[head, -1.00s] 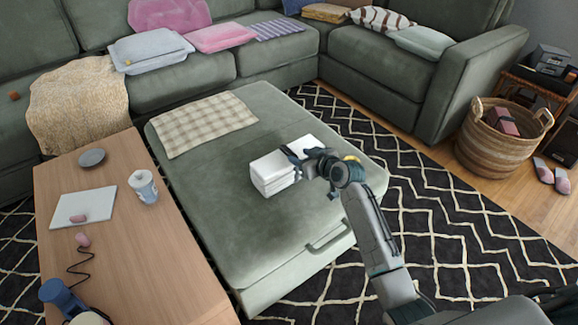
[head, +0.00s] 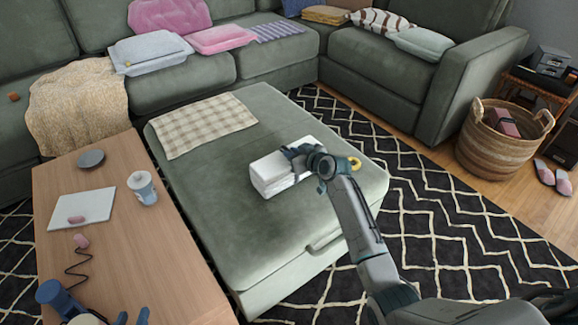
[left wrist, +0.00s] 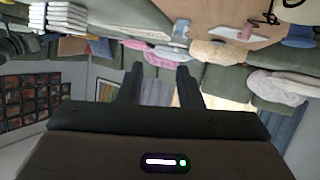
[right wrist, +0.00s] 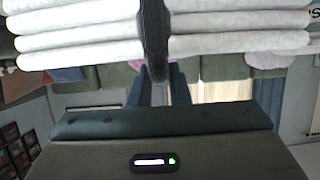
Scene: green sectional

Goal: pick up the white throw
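The white throw (head: 274,177) is a thick folded stack lying on the green ottoman. A dark strap (right wrist: 153,35) crosses its layers in the right wrist view. My right gripper (head: 293,153) is at the throw's upper side in the head view and hides part of it. In the right wrist view its fingers (right wrist: 161,75) are close together, and the strap's end fills the gap between them. My left gripper (head: 133,317) is at the bottom edge of the head view. Its fingers (left wrist: 158,75) are apart and empty. The throw also shows in the left wrist view (left wrist: 60,18).
The green ottoman (head: 215,215) also bears a checked cloth (head: 203,124). A wooden table (head: 130,255) to its left holds a cup (head: 143,188), a dish (head: 91,158) and a blue object (head: 58,295). A wicker basket (head: 485,150) stands on the right.

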